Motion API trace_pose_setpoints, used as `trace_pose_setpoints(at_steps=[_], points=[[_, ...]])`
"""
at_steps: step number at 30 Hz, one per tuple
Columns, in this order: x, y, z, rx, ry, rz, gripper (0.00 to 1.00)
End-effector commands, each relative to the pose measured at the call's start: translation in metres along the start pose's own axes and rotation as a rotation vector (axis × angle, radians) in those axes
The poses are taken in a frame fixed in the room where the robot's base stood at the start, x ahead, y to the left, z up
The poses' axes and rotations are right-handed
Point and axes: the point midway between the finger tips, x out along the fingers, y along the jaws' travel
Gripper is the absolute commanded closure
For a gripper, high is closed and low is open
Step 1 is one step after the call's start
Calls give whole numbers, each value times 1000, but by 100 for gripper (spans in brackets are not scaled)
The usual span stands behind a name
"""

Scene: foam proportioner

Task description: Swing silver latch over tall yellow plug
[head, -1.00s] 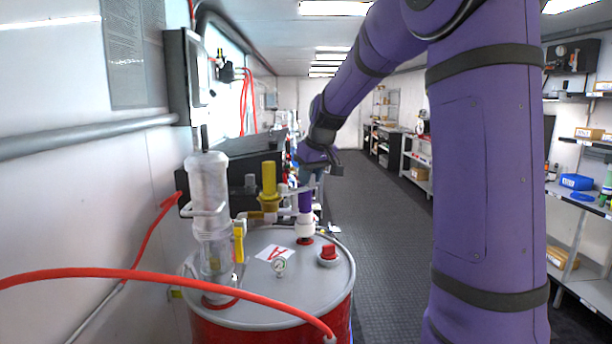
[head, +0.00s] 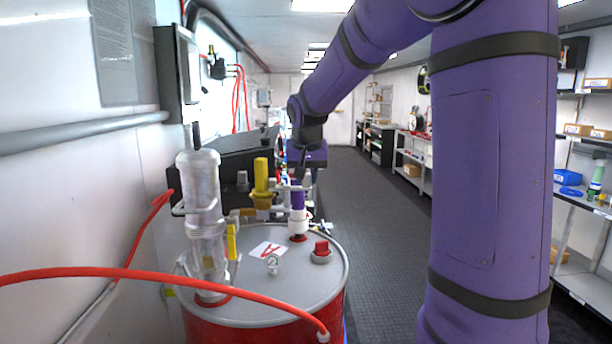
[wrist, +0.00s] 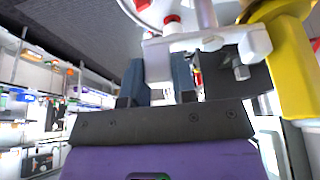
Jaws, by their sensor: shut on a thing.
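The tall yellow plug (head: 261,175) stands upright on the pipework above the red drum, and its yellow body (wrist: 290,70) fills the right side of the wrist view. The silver latch (head: 286,188) is a small pale bar beside it, between the plug and my gripper. In the wrist view the pale latch (wrist: 158,60) sits between the two fingers of my gripper (wrist: 158,78), which is shut on it. My gripper (head: 305,182) is just right of the yellow plug in the head view. Its fingertips are small there, and the exact contact is hard to see.
A red hose (head: 130,273) crosses in front. The dark aisle floor (head: 375,220) is open to the right.

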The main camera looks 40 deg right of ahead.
Motion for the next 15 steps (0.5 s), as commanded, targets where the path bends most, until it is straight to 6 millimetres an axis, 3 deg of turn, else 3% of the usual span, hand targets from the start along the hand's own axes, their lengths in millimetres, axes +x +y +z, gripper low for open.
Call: trace_pose_setpoints(at_steps=[13, 14, 15], points=[[0, 0, 1, 11, -1, 5, 98], [0, 0, 1, 11, -1, 4, 72], [0, 0, 1, 11, -1, 4, 63]])
